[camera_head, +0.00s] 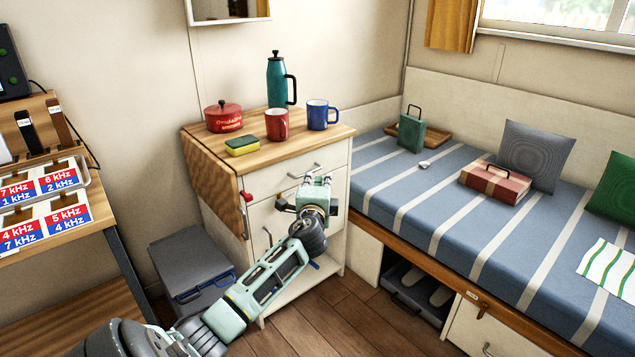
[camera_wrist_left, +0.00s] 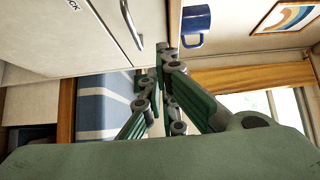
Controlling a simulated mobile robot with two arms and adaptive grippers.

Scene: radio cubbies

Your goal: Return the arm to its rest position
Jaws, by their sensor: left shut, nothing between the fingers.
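My left arm comes in from the lower left in the head view. My left gripper (camera_head: 318,180) is in front of the white cabinet (camera_head: 334,205), near its upper drawers. It is shut and empty. In the left wrist view the green fingers of the left gripper (camera_wrist_left: 160,60) come together at the tips, with the cabinet front and a metal handle (camera_wrist_left: 131,24) beside them. I cannot tell whether the gripper touches the cabinet. My right gripper is in neither view.
The cabinet top holds a red pot (camera_head: 223,118), a sponge (camera_head: 242,146), a red mug (camera_head: 277,124), a blue mug (camera_head: 320,114) and a teal flask (camera_head: 278,80). A striped bed (camera_head: 450,205) stands at right. A grey box (camera_head: 187,262) stands on the floor.

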